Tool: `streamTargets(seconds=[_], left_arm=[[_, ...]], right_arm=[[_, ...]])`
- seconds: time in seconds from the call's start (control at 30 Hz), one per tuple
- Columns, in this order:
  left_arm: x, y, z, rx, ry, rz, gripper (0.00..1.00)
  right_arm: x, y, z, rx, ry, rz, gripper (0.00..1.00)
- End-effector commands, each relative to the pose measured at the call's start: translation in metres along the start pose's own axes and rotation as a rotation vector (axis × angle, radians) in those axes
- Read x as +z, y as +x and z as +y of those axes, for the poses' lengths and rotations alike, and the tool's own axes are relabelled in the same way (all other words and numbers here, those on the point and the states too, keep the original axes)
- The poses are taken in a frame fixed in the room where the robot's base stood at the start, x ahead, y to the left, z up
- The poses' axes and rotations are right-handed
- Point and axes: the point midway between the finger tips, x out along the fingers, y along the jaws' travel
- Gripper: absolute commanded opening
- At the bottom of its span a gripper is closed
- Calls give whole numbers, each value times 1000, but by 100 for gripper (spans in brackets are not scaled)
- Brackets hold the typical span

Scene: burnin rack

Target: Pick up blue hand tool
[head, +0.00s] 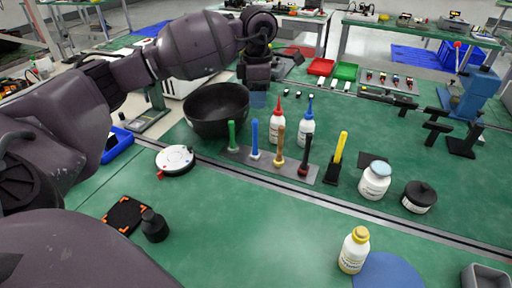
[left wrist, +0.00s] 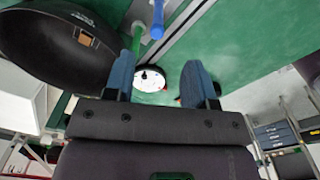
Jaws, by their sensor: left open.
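The blue hand tool (head: 255,138) stands upright in a grey rack (head: 312,174), between a green-handled tool (head: 231,135) and a tan-handled one (head: 279,145). In the left wrist view the blue tool (left wrist: 157,20) shows at the top, beyond the fingertips, beside the green tool (left wrist: 137,38). My left gripper (head: 258,100) points down near the right rim of the black bowl, above and behind the blue tool in the picture. Its fingers are apart in the left wrist view (left wrist: 160,78), with nothing held between them. My right gripper is not in view.
The black bowl (head: 216,108) stands left of the rack. A dark-red tool (head: 306,156) and a yellow tool (head: 340,150) stand rightward. A white round device (head: 175,159) lies front left.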

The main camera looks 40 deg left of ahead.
Motion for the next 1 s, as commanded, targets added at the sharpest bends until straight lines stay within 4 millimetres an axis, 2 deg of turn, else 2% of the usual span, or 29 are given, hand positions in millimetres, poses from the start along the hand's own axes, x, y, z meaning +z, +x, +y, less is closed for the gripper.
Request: streamTargets(seconds=[0.2, 0.47, 0.8, 1.0], left_arm=[[0, 35, 0, -4, 0, 1, 51], [-1, 50, 0, -2, 0, -2, 51], [-5, 93, 2, -4, 0, -1, 51], [-5, 96, 3, 0, 0, -3, 51]], right_arm=[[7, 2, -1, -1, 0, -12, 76], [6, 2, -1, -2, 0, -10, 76], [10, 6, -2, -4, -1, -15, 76], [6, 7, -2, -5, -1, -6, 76]])
